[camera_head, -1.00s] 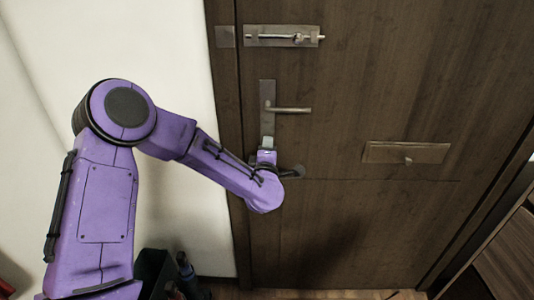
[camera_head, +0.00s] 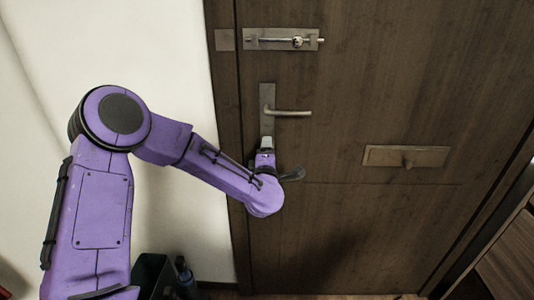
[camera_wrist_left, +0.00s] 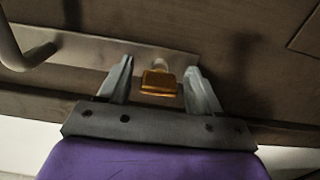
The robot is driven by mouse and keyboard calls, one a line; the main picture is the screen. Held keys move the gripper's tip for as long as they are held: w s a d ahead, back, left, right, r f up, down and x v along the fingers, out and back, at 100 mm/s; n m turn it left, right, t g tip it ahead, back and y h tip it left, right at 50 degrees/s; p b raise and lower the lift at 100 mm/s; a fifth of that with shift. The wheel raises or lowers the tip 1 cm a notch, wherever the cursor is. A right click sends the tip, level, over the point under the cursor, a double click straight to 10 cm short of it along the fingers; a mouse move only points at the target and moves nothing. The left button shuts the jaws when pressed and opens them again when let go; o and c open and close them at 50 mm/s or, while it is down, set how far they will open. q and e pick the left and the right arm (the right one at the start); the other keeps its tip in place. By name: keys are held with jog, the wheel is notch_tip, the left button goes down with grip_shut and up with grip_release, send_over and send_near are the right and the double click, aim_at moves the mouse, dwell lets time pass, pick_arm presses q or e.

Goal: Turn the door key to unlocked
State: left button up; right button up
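The brass key (camera_wrist_left: 159,83) sticks out of the metal lock plate (camera_wrist_left: 105,52) on the door, below the lever handle (camera_head: 293,113). Its bow lies between the two fingers of my left gripper (camera_wrist_left: 157,74), with a visible gap on each side. The gripper is open around the key, and neither finger appears to touch it. In the head view my left gripper (camera_head: 266,143) is at the lower end of the plate, and the key is hidden there. The lever handle also shows at the left of the wrist view (camera_wrist_left: 20,58). My right gripper is not in view.
The brown door (camera_head: 380,90) is closed. It carries a sliding bolt (camera_head: 284,39) above the handle and a mail-slot plate (camera_head: 406,156) to the right. A dark bin (camera_head: 152,272) and a bottle (camera_head: 186,275) stand low by the white wall. A wooden piece (camera_head: 508,255) is at lower right.

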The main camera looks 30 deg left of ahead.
pick_arm(q)
jog(key=b+v, duration=0.1)
jog(key=v, duration=0.9)
jog(key=shift+s+b, duration=0.3)
jog(key=shift+b, duration=0.05)
jog(key=shift+d, duration=0.1)
jog(key=s+d+f+m+g+h, duration=0.25)
jog(key=f+m, duration=0.35)
jog(key=f, duration=0.5)
jog(key=s+d+f+m+g+h, duration=0.1)
jog(key=s+f+m+g+h, duration=0.2)
jog(key=f+m, duration=0.55)
jog(key=s+a+f+m+g, duration=0.1)
jog(key=s+f+g, duration=0.2)
jog(key=s+f, duration=0.6)
jog(key=s+a+f+m+g+p, duration=0.1)
jog(key=s+f+m+g, duration=0.1)
jog(key=s+f, duration=0.7)
jog(key=s+g, duration=0.1)
jog(key=s, duration=0.5)
jog(key=shift+s+h, duration=0.3)
jog(key=shift+h, duration=0.05)
